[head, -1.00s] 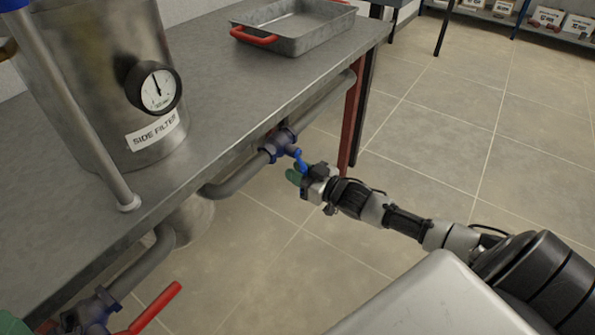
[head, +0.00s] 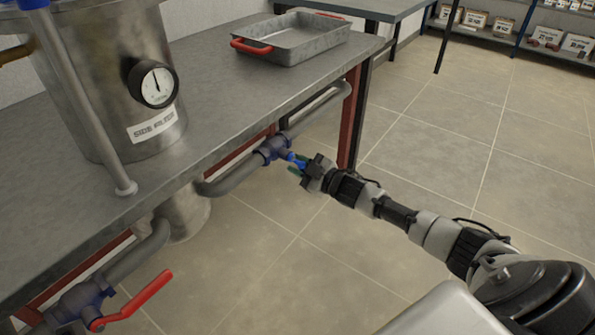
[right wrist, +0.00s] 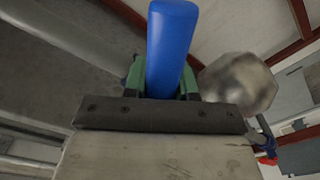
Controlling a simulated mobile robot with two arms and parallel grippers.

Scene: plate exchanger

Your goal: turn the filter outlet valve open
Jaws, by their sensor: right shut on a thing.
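The blue-handled valve (head: 272,150) sits in the grey pipe below the front edge of the steel bench. Its blue lever (head: 297,161) points away from the pipe toward my right gripper (head: 300,168). My right gripper is shut on the blue lever, which also stands between the green fingers in the right wrist view (right wrist: 171,50). A second valve, with a red lever (head: 138,302), is on the pipe at the lower left. The side filter (head: 120,90), a steel vessel with a dial gauge (head: 154,84), stands on the bench. My left gripper is not in view.
A grey metal tray with red handles (head: 291,53) rests on the bench (head: 218,85). A dark red bench leg (head: 350,120) stands just behind the blue valve. The tiled floor (head: 440,140) to the right is open. Shelves with boxes are at the back right.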

